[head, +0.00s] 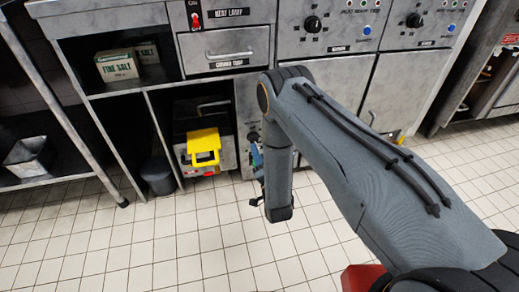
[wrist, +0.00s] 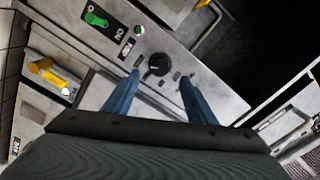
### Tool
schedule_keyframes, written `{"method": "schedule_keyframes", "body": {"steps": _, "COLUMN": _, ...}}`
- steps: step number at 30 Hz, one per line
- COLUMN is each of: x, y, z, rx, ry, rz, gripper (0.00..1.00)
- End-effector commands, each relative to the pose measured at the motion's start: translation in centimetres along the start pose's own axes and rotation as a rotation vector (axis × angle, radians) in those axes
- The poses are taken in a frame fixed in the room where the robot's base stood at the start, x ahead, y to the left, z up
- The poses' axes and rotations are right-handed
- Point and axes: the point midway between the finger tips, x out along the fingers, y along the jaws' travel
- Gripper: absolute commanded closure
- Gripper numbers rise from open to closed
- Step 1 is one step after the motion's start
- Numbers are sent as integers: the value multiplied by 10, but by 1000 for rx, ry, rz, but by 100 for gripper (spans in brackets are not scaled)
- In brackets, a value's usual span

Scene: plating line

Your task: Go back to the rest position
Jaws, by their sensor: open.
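My gripper (wrist: 160,77) is open, with two blue fingers spread apart and nothing between them in the wrist view. Beyond the fingers is a metal control panel with a black knob (wrist: 158,64), which appears between the fingertips. I cannot tell how far the fingertips are from it. In the head view my arm reaches forward from the lower right and bends down. My gripper (head: 257,163) is partly hidden there, with a little blue showing at the left of the arm, in front of the lower cabinets.
A yellow handle (head: 204,146) sticks out from a machine under the counter. A green switch (wrist: 96,19) is on the panel. A dark bin (head: 158,176) stands on the floor, and salt boxes (head: 117,66) are on a shelf. The tiled floor (head: 150,245) at front left is clear.

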Motion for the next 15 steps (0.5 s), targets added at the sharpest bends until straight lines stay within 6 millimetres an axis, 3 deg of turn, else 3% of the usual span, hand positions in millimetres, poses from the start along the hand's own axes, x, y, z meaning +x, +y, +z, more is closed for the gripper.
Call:
{"method": "schedule_keyframes", "body": {"steps": 8, "x": 5, "y": -6, "z": 0, "rx": -10, "ry": -10, "rz": 9, "gripper": 49}}
{"method": "schedule_keyframes", "body": {"steps": 15, "x": 34, "y": -53, "z": 9, "rx": -120, "ry": -134, "rz": 128, "gripper": 49}}
